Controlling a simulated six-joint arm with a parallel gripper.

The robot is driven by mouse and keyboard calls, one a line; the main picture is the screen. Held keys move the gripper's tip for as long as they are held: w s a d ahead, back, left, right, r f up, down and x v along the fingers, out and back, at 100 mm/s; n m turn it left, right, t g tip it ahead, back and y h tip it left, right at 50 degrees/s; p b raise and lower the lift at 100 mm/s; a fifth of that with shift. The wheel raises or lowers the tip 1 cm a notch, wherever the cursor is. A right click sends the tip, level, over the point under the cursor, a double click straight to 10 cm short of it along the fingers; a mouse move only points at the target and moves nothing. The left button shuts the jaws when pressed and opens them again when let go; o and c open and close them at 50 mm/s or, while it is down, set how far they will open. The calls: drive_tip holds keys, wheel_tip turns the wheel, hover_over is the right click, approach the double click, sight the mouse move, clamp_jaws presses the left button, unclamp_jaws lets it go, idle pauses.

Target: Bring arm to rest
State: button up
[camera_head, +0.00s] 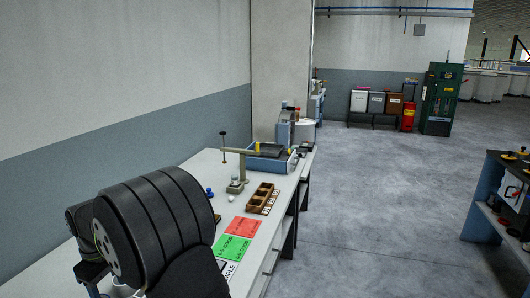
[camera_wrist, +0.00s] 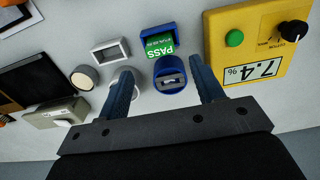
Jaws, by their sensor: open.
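In the wrist view my gripper (camera_wrist: 162,66) is open, with its two blue fingers apart. A round blue piece with a slot-like top (camera_wrist: 170,75) shows between the fingers, and I cannot tell its height relative to them. No held object shows. In the head view my dark arm (camera_head: 155,225) fills the lower left, over the near end of the long light bench (camera_head: 205,170). The gripper itself is hidden there.
In the wrist view a yellow meter (camera_wrist: 262,75) reading 7.4 % lies right, near a green PASS block (camera_wrist: 160,45). In the head view red (camera_head: 244,226) and green cards, a wooden compartment tray (camera_head: 261,198) and a stand (camera_head: 237,172) occupy the bench. Open floor lies right.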

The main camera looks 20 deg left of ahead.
wheel_tip(320, 180, down, 8)
drive_tip(key=shift+r, duration=0.15)
wheel_tip(320, 180, up, 4)
drive_tip(key=shift+f, duration=0.1)
drive_tip(key=w+d+r, duration=0.7)
drive_tip(key=d, duration=0.2)
drive_tip(key=s+d, duration=0.3)
drive_tip(key=d, duration=0.4)
drive_tip(key=s+d, duration=0.3)
drive_tip(key=d, duration=0.4)
drive_tip(key=shift+s+a+f, duration=1.15)
drive_tip(key=shift+a+f, duration=0.2)
drive_tip(key=shift+a, duration=0.2)
drive_tip(key=shift+s+a+f, duration=1.2)
drive_tip(key=shift+a+f, duration=0.15)
drive_tip(key=shift+a, duration=0.15)
drive_tip(key=shift+s+a+f, duration=1.15)
drive_tip(key=shift+a+f, duration=0.2)
drive_tip(key=shift+a, duration=0.2)
drive_tip(key=shift+r, duration=0.1)
